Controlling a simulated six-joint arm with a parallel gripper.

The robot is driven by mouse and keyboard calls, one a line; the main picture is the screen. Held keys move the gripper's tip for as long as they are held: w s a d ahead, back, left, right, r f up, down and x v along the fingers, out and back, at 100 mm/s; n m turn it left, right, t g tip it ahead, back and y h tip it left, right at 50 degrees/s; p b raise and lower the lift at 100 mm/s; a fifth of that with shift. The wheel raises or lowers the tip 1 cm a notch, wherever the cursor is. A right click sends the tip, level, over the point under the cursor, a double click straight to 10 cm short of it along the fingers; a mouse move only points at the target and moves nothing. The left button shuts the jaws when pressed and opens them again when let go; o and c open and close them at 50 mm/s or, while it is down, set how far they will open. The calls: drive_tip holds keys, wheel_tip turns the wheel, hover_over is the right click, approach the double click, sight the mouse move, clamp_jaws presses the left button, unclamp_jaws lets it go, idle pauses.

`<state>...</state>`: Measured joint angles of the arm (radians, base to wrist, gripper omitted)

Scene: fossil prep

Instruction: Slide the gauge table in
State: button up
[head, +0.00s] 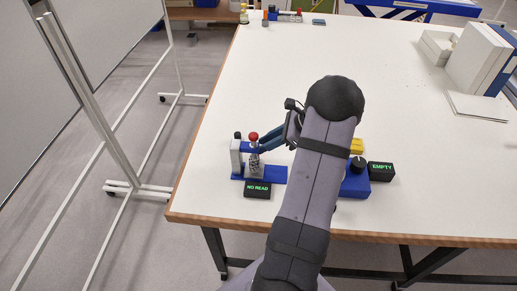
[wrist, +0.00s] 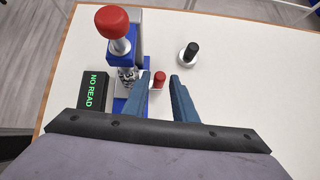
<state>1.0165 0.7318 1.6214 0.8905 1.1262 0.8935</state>
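The gauge stand (head: 236,158) is a blue and grey device with a large red ball knob on top, near the table's left front edge. It also shows in the wrist view (wrist: 139,50), with a speckled black-and-white piece (wrist: 127,76) below the large red knob (wrist: 112,21). A small red knob (wrist: 160,77) sits low beside the stand; which part carries it is partly hidden, and I cannot clearly make out the gauge table. My gripper (wrist: 161,78) is open, its two blue fingers apart on either side of the small red knob. Contact cannot be told.
A black display (head: 257,190) reading NO READ stands in front of the stand. A black-handled piece (wrist: 190,52) stands to its right in the wrist view. A blue unit (head: 355,184) and an EMPTY display (head: 381,171) are right of my arm. The table's middle is clear.

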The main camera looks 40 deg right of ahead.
drive_tip(key=shift+v, duration=1)
